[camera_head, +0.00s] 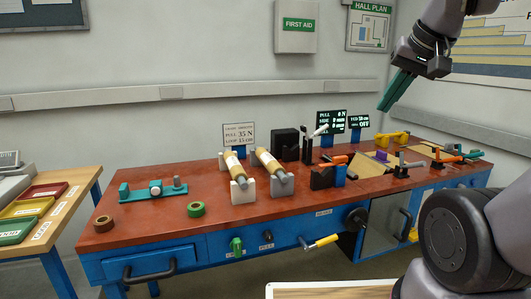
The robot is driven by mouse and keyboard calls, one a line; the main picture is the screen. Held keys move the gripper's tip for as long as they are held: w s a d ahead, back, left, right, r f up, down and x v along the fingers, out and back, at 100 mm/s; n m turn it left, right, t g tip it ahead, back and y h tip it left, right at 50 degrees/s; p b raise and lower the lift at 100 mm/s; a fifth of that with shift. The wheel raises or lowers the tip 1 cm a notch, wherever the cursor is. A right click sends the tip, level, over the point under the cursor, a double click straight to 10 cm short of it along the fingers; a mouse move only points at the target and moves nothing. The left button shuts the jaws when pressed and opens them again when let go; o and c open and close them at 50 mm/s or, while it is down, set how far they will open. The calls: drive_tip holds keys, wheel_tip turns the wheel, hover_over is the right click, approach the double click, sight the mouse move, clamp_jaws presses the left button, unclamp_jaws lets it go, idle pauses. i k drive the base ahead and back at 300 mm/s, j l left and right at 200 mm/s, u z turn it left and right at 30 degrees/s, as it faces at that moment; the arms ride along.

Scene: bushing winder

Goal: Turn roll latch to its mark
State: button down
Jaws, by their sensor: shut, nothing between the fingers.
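My gripper (396,92) has teal fingers and is shut and empty. It is raised at the upper right, in front of the wall and well above the bench. A green knob (236,245) is on the bench's blue front. Levers with orange grips, one of them an orange lever (334,160), stand right of the rolls.
The red-topped bench (150,222) carries a teal fixture (153,189), a brown ring (103,224) and a green ring (196,209). A yellow-handled crank (322,241) sticks out in front. Small displays (331,121) stand at the back. Coloured trays (28,208) are at left.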

sight(339, 160)
drive_tip(key=i+j, duration=0.15)
drive_tip(key=i, duration=0.35)
drive_tip(key=i+j+z, duration=0.15)
drive_tip(key=i, duration=0.3)
